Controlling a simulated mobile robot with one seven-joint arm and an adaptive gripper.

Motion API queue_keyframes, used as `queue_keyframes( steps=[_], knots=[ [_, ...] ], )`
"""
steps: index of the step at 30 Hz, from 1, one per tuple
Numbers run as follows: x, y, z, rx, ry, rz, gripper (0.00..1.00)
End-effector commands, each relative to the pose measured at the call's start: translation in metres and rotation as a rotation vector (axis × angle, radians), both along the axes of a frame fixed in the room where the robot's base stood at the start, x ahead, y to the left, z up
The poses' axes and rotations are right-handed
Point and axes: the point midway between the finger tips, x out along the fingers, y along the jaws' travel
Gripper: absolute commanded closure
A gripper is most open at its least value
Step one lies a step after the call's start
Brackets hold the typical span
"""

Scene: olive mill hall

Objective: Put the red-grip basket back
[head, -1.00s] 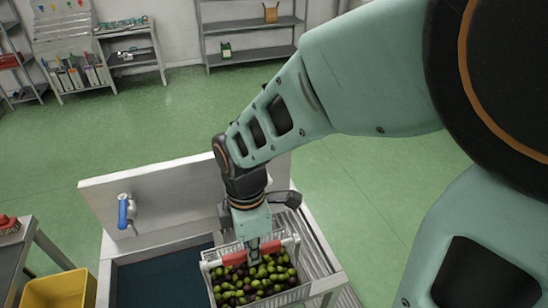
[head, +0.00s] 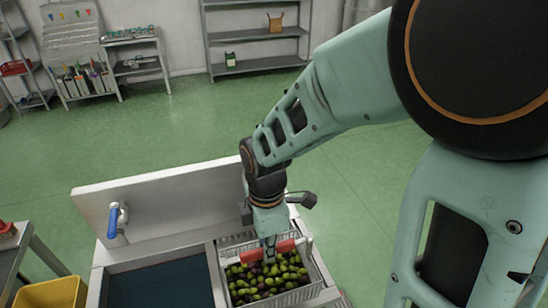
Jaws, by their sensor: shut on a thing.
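The red-grip basket (head: 318,287) is a pale wire basket full of green and dark olives (head: 265,276). It is in the lower middle of the head view, over the ribbed drainboard right of the sink basin (head: 160,285). My gripper (head: 270,252) points down and is shut on the red grip (head: 286,246) at the middle of the basket's handle. The basket looks level. I cannot tell whether its bottom touches the drainboard. The fingertips are partly hidden against the handle and olives.
A raised backsplash (head: 170,200) with a blue-handled tap (head: 117,215) stands behind the basin. A yellow bin (head: 48,292) and a table (head: 22,255) are at the left. Shelves (head: 256,38) and a tool rack (head: 75,50) line the far wall. Green floor lies open between.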

Motion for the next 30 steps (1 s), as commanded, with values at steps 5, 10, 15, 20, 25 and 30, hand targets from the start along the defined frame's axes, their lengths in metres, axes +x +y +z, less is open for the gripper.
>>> queue_keyframes(
  steps=[5,10,15,20,25,30],
  knots=[
    [0.03,-0.017,-0.019,0.0,-0.001,-0.003,1.0],
    [0.045,-0.026,-0.043,-0.001,-0.001,-0.002,1.0],
    [0.059,-0.033,-0.06,0.001,-0.002,-0.001,1.0],
    [0.065,-0.036,-0.065,0.001,-0.002,0.0,1.0],
    [0.07,-0.039,-0.074,0.001,-0.002,0.0,1.0],
    [0.072,-0.04,-0.094,0.001,-0.002,0.001,1.0]
  ],
)
